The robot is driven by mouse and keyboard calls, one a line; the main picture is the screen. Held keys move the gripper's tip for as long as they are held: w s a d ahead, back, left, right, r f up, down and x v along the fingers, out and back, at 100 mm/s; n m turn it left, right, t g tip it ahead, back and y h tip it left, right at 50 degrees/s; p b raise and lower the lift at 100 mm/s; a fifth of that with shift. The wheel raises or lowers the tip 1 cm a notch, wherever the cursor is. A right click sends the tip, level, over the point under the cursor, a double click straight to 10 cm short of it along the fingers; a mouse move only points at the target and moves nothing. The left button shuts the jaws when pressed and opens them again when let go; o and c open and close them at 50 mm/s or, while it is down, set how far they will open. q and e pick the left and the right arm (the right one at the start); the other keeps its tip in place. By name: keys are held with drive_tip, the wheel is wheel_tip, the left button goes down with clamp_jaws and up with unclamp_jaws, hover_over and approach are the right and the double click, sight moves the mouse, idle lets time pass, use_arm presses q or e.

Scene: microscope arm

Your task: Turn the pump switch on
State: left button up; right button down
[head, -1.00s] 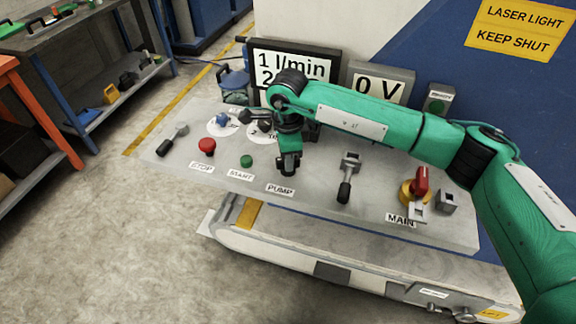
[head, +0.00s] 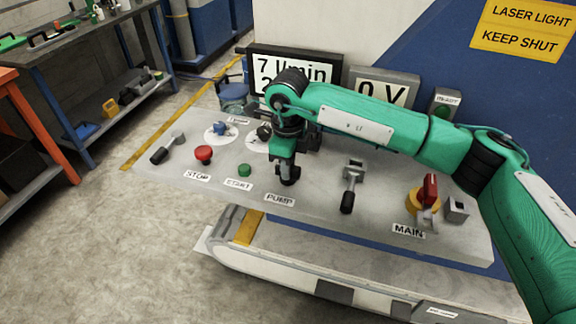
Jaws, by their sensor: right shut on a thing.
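The panel label "PUMP" (head: 280,199) is on the sloped grey control panel (head: 320,214). My right gripper (head: 288,174) points down onto the panel just above that label and is shut on the pump switch there. The gripper hides nearly all of the switch, so its exact position cannot be told. A display (head: 292,74) behind the panel reads "7 l/min" on its upper line; my arm covers part of its lower line. My left gripper is not in view.
Left of my gripper are a green start button (head: 244,170), a red stop button (head: 203,154) and a black-handled lever (head: 166,149). To the right are another lever (head: 350,188) and the red-and-yellow main switch (head: 428,195). A second display (head: 383,88) reads "0 V".

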drive_tip(key=shift+r, duration=0.1)
drive_tip(key=c, duration=1.3)
unclamp_jaws()
drive_tip(key=shift+r, duration=0.4)
use_arm(q)
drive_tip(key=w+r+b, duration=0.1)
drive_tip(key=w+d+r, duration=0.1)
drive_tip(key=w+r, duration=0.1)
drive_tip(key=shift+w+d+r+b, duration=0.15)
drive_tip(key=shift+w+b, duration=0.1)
drive_tip(key=shift+b, duration=0.1)
use_arm(e)
wheel_tip(320, 180, up, 13)
